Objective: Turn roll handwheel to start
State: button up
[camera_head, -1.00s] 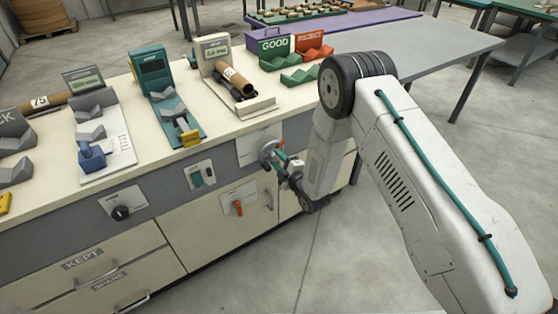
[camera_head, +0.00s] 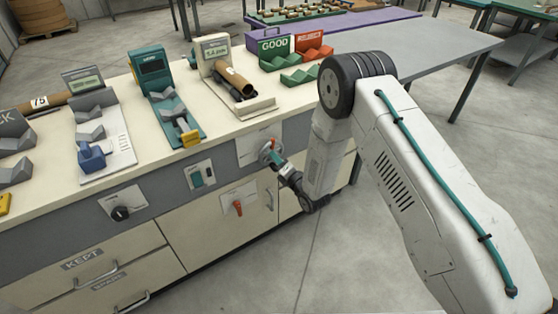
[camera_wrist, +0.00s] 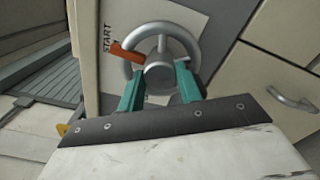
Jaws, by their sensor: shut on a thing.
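The roll handwheel is a grey ring with a hub on the front face of the bench; it shows in the head view (camera_head: 265,151) and fills the upper middle of the wrist view (camera_wrist: 190,41). An orange-red pointer or handle (camera_wrist: 126,54) sticks out from its hub to the left, close to the printed START label (camera_wrist: 107,39) on the plate. My gripper (camera_wrist: 160,82) has its two teal fingers on either side of the lower hub, shut on the handwheel. In the head view my gripper (camera_head: 276,160) meets the wheel at the bench front. The contact between fingers and wheel is partly hidden.
A red switch (camera_head: 238,207) and a black knob (camera_head: 121,213) sit on the bench front. A drawer handle (camera_wrist: 291,99) is right of the wheel. Cardboard tube (camera_head: 233,80), GOOD bin (camera_head: 277,46) and red REJECT bin (camera_head: 312,46) stand on top.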

jog(key=shift+d+n, duration=0.15)
jog(key=shift+n, duration=0.55)
jog(key=o, duration=1)
jog(key=v, duration=0.7)
jog(key=shift+s+d, duration=0.15)
jog(key=shift+s, duration=0.15)
